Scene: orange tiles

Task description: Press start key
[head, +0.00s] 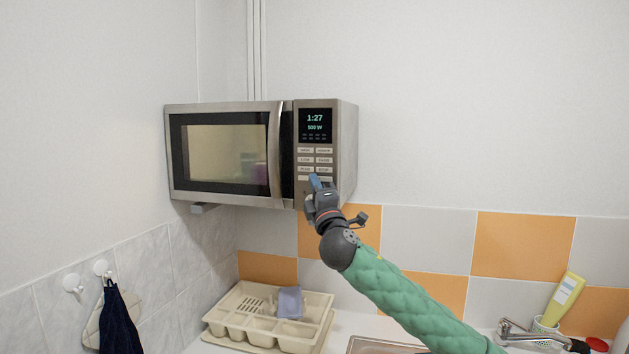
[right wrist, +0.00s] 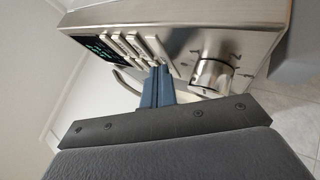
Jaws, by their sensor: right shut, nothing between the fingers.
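The microwave (head: 350,150) hangs on the wall with its door closed; its display (head: 315,125) reads 1:27 and 500 W. Rows of light keys (head: 306,160) sit below the display. My right gripper (head: 314,181) is shut and empty, its blue fingertips at the lowest keys, partly covering them. In the right wrist view the blue fingers (right wrist: 157,86) point at the end of the key rows (right wrist: 130,46), beside a round metal knob (right wrist: 213,74). I cannot tell whether the fingertips touch a key. The key labels are too small to read. My left gripper is not in view.
Below the microwave, a beige dish rack (head: 222,328) with a blue-grey item stands on the counter. A sink (head: 375,346) and a faucet (head: 530,335) lie to the right, near a yellow bottle (head: 563,299). A dark cloth (head: 120,318) hangs at the left.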

